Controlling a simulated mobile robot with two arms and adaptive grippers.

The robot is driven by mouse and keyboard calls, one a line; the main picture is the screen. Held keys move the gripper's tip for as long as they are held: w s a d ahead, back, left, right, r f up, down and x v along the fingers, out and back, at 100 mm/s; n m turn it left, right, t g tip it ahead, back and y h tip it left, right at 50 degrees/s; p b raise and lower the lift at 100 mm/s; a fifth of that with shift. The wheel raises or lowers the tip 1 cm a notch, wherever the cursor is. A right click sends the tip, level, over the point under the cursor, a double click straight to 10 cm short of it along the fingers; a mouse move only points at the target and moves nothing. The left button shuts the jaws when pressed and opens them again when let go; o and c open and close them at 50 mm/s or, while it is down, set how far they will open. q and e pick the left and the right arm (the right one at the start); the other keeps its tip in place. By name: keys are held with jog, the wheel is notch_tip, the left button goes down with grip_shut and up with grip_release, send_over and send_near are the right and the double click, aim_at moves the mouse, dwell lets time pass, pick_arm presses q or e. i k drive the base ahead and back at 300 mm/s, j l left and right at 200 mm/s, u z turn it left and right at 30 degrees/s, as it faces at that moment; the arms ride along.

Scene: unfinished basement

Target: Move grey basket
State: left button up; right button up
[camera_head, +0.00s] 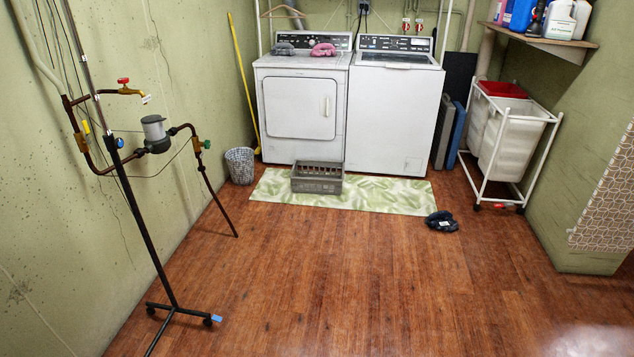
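The grey basket (317,184) is a low rectangular crate with slotted sides. It sits upright on the green leaf-patterned mat (391,196), in front of the white dryer, and looks empty. Neither of my grippers shows in the head view, so I cannot see their state.
A dryer (301,110) and a washer (394,112) stand behind the mat. A small round bin (240,165) is left of it, dark cloth (441,222) lies right. A laundry cart (507,140) stands right, a pipe stand (146,230) left. The wooden floor (340,290) in front is clear.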

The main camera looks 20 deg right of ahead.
aim_at(304, 184)
jog(key=i+l+z, duration=0.35)
jog(key=i, duration=0.6)
jog(key=i+z, duration=0.35)
jog(key=i, duration=2.7)
jog(key=l, duration=0.05)
